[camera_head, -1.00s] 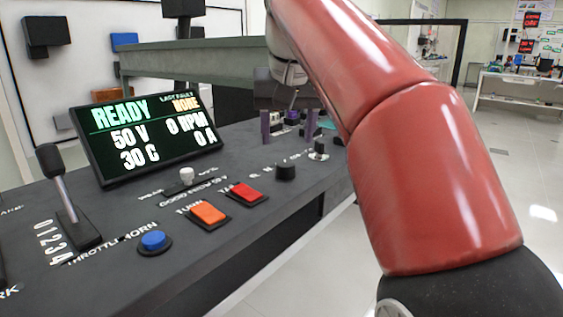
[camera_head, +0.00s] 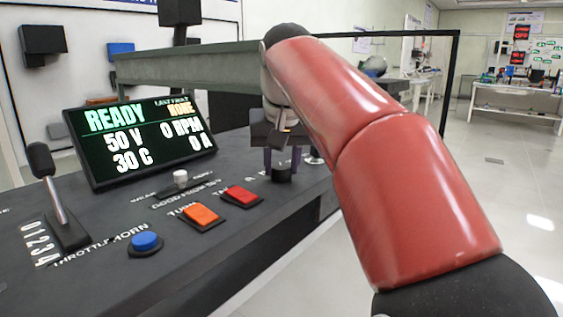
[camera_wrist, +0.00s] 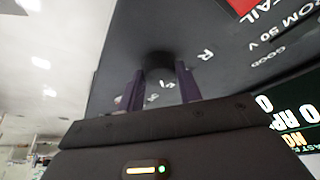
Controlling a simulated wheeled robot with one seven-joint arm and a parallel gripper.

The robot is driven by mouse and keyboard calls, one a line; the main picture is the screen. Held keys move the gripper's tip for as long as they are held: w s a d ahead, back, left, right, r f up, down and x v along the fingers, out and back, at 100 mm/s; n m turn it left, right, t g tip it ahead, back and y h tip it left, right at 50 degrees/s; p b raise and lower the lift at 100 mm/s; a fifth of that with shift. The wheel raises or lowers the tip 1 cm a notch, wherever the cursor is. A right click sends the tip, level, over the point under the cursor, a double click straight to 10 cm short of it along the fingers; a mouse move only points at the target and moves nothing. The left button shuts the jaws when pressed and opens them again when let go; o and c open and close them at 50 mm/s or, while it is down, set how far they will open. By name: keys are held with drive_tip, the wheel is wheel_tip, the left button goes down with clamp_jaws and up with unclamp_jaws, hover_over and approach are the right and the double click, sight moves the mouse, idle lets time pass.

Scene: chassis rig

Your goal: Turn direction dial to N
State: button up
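The direction dial (camera_head: 281,174) is a small black round knob on the dark console. In the wrist view the dial (camera_wrist: 160,66) shows between the two purple fingertips. A white R (camera_wrist: 206,55) is printed beside it; other marks near it are too small or covered to read. My gripper (camera_head: 282,160) is over the dial, fingers pointing down. In the wrist view my gripper (camera_wrist: 159,77) is open, with a finger on each side of the knob and no clear contact. Which way the dial points cannot be told.
Left of the dial are a red button (camera_head: 242,195), an orange button (camera_head: 201,215), a blue horn button (camera_head: 146,241) and a white-knobbed switch (camera_head: 180,178). A throttle lever (camera_head: 52,190) and a display (camera_head: 140,138) reading READY stand further left. A silver-based control (camera_head: 313,157) is just right.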

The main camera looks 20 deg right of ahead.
drive_tip(key=c, duration=0.4)
drive_tip(key=shift+c, duration=0.2)
drive_tip(key=shift+n+p, duration=0.3)
drive_tip(key=n+p, duration=0.1)
drive_tip(key=n+y+p, duration=0.1)
drive_tip(key=n, duration=0.1)
drive_tip(key=shift+d+r+n+y+p, duration=0.15)
drive_tip(key=shift+n+y+p, duration=0.15)
drive_tip(key=shift+d+n+g+y+p, duration=0.15)
drive_tip(key=shift+n+y+p, duration=0.25)
drive_tip(key=shift+n+p, duration=0.55)
drive_tip(key=shift+a+n+g+y+p, duration=0.1)
drive_tip(key=shift+n+g+y+p, duration=0.25)
drive_tip(key=shift+n, duration=0.9)
drive_tip(key=o, duration=1)
